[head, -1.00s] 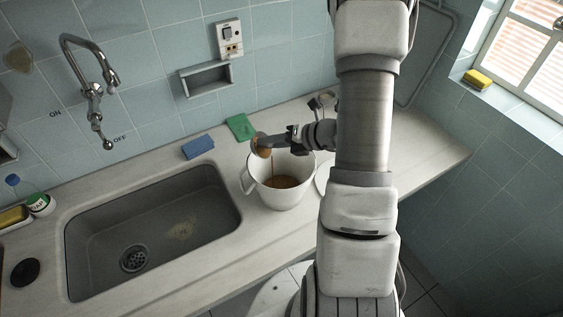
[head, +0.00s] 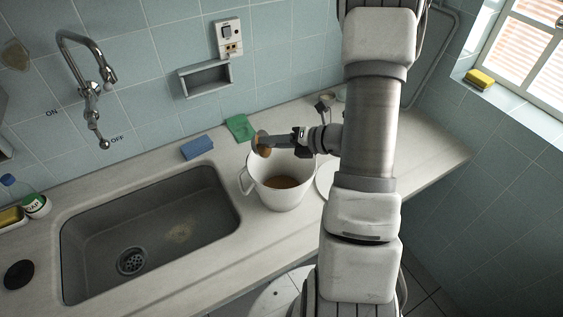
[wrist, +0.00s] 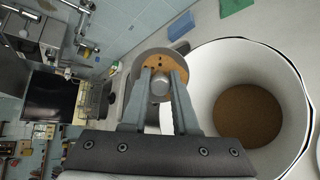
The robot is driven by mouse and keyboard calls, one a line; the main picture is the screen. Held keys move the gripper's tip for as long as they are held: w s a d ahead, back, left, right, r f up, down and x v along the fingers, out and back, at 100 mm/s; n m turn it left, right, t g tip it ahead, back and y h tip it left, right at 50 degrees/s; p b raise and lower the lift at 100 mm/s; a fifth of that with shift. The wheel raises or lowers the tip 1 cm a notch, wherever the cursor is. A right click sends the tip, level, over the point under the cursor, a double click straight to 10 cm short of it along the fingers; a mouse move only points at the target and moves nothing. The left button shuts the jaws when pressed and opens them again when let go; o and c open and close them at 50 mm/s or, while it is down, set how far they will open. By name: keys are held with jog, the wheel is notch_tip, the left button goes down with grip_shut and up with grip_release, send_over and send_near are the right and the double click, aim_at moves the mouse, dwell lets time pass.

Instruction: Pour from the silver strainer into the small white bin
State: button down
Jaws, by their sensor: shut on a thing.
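The small white bin (head: 264,190) stands upright on the counter to the right of the sink, with brown contents in its bottom. In the wrist view the bin (wrist: 212,68) is at the right, its open mouth facing the camera. My gripper (head: 272,141) is shut on the silver strainer (head: 256,139) above the bin's far left rim. The strainer is tipped on its side, with brown stuff in its bowl. In the wrist view my gripper (wrist: 160,82) holds the strainer (wrist: 181,28) between both fingers, and dark holes show in its brown face.
A blue sponge (head: 197,148) and a green sponge (head: 240,127) lie behind the bin. The sink (head: 150,235) with its faucet (head: 90,88) is at the left. A white plate (head: 323,180) is partly hidden behind my arm, right of the bin.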

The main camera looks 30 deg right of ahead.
jog(key=shift+s+d+f+t+y+b, duration=0.15)
jog(key=shift+t+y+b, duration=0.2)
jog(key=shift+b, duration=0.55)
jog(key=shift+s+d+r+t+y+b, duration=0.15)
jog(key=shift+t+y+b, duration=0.15)
jog(key=shift+b, duration=0.55)
jog(key=shift+s+d+f+t+y+b, duration=0.2)
jog(key=shift+s+d+t+y+b, duration=0.4)
jog(key=shift+b, duration=1.2)
jog(key=shift+s+d+r+t+y+b, duration=0.2)
jog(key=shift+r+t+y, duration=0.15)
jog(key=shift+t, duration=0.1)
jog(key=shift+s+d+r+t+y+b, duration=0.2)
jog(key=shift+r+t, duration=0.1)
jog(key=shift+t, duration=0.1)
jog(key=shift+w, duration=0.1)
